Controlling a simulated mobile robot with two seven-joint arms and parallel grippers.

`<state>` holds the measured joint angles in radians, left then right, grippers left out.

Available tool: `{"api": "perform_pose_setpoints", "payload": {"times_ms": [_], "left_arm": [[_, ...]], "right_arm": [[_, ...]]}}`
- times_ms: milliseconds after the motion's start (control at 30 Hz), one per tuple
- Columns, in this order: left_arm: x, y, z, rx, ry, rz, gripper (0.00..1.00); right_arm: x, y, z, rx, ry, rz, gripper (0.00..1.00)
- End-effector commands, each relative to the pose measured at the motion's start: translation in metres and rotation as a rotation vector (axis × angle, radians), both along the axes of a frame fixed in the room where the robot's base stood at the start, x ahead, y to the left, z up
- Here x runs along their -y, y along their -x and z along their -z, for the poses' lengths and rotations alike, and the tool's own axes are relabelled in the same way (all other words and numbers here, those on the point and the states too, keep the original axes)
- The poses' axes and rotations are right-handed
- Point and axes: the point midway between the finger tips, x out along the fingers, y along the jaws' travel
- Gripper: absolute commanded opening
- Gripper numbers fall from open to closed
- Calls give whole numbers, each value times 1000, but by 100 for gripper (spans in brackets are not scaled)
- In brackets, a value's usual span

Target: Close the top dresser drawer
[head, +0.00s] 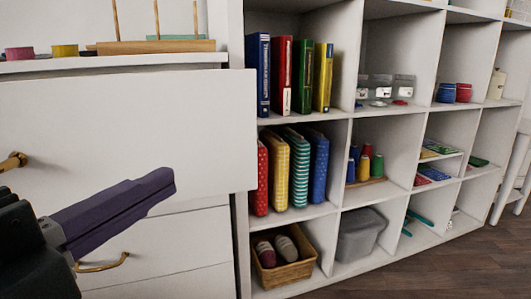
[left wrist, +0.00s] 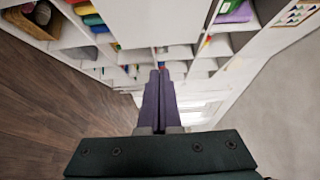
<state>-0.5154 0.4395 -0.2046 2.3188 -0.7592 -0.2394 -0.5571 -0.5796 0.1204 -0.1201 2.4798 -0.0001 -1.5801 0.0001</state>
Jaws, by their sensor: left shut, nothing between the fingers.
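The top dresser drawer (head: 150,125) is a wide white front panel at the left of the head view. It stands out from the dresser, and its right edge overlaps the shelf beside it, so it is open. A brass handle (head: 13,161) shows at its left. My left gripper (head: 172,180) has purple fingers pressed together and empty, in front of the lower part of the drawer front. I cannot tell whether they touch it. The shut fingers also show in the left wrist view (left wrist: 159,78). My right gripper is not in view.
A lower drawer (head: 180,255) with a brass handle (head: 103,264) sits below. The dresser top holds a wooden spool rack (head: 150,46). A white cubby shelf (head: 341,165) with books, a basket (head: 284,268) and a grey bin (head: 360,236) stands at right. Wooden floor lies clear.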

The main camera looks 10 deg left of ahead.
Motion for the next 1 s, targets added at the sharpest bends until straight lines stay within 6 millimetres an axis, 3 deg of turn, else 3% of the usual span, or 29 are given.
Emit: {"api": "perform_pose_setpoints", "payload": {"times_ms": [500,600,800,1000], "left_arm": [[20,-85,-1,3,-1,-2,0],[11,-99,1,1,-6,-3,0],[1,-115,0,-1,-2,-2,0],[-1,-118,0,-2,0,-2,0]], "right_arm": [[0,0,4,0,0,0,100],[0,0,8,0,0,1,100],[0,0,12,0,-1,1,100],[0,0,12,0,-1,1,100]]}}
